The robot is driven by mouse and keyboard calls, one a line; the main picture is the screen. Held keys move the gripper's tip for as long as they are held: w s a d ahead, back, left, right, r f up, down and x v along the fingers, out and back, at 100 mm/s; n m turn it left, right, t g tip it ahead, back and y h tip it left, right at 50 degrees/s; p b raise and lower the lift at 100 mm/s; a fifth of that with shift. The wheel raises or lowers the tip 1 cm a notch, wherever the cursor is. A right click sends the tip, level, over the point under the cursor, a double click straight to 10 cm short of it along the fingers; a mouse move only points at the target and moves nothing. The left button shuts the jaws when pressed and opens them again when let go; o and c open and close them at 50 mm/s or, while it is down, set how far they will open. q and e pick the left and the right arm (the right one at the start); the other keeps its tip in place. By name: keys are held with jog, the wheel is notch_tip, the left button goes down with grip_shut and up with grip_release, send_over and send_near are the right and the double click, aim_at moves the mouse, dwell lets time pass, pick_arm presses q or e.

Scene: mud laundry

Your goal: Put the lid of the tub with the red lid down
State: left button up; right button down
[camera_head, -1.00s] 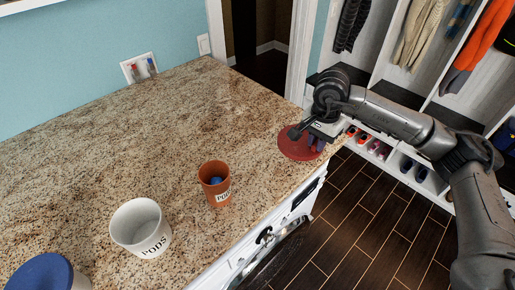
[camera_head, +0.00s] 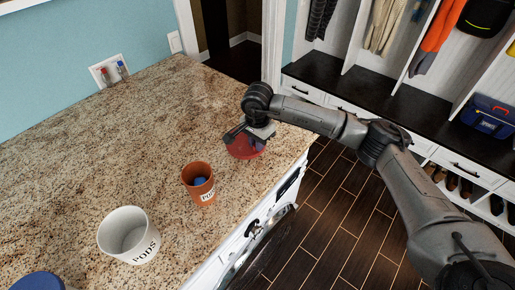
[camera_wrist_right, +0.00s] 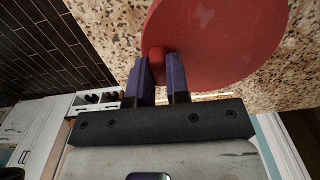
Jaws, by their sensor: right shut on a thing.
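The round red lid (camera_head: 243,151) is in my right gripper (camera_head: 248,133), near the counter's right end. In the right wrist view the fingers (camera_wrist_right: 160,75) are shut on the lid's small red knob (camera_wrist_right: 157,58), and the red disc (camera_wrist_right: 220,35) spreads beyond them. I cannot tell how high the lid is above the counter. My left gripper is not in view.
A white open tub marked PODS (camera_head: 130,236) stands further left on the granite counter (camera_head: 110,150). A blue lid (camera_head: 40,282) shows at the bottom left edge. The counter behind the tubs is clear. A front-loading machine (camera_head: 255,240) is below the counter's front edge.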

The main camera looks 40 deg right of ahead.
notch_tip(320, 180, down, 3)
jog(key=shift+f+p, duration=0.1)
jog(key=shift+p, duration=0.25)
jog(key=shift+f, duration=0.2)
jog(key=shift+f, duration=0.2)
jog(key=c, duration=1.1)
grip_release()
jog(key=shift+r, duration=0.4)
notch_tip(320, 180, up, 11)
jog(key=shift+f+b, duration=0.2)
jog(key=shift+b, duration=0.65)
jog(key=shift+r, duration=0.55)
